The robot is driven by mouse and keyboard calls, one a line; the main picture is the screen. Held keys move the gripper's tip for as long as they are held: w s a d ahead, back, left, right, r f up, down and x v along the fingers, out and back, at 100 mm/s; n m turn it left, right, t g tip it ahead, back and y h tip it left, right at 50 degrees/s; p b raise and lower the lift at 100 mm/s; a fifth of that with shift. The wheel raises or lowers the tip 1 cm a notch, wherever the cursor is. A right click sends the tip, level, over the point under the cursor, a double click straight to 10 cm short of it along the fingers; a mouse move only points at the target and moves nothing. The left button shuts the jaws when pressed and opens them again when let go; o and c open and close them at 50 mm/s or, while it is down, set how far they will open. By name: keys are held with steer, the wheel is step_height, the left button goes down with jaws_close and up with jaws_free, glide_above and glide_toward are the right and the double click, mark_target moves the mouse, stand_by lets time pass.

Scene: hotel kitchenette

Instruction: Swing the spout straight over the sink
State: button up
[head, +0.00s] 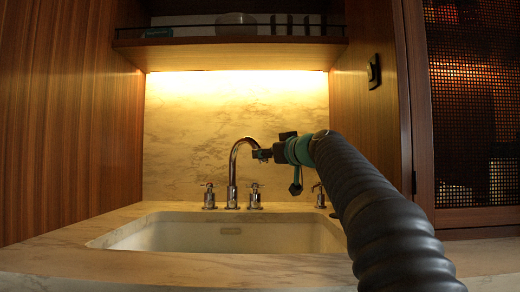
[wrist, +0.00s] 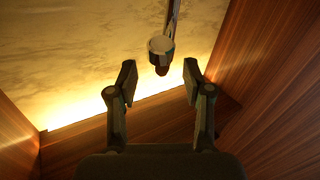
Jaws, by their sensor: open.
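The chrome spout (head: 233,172) rises behind the sink and arches over to the right in the head view. Its outlet end is beside my gripper (head: 264,154), which comes in from the right. In the wrist view the spout's end (wrist: 161,45) shows just ahead of and between the two fingertips of my gripper (wrist: 160,70). The fingers are apart and open, with a gap on either side of the spout; contact cannot be told. The white sink (head: 155,235) is set in the counter below, its right part hidden by my arm.
Cross handles stand left (head: 209,197) and right (head: 254,197) of the spout's base. Another chrome fitting (head: 319,196) is near my arm. A marble counter (head: 60,255) surrounds the sink. A wooden shelf (head: 230,44) hangs above, with wood panels at both sides.

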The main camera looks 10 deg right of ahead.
steer(key=shift+p+x, duration=0.5)
steer(key=shift+x, duration=1.4)
steer(key=shift+c, duration=0.3)
jaws_close()
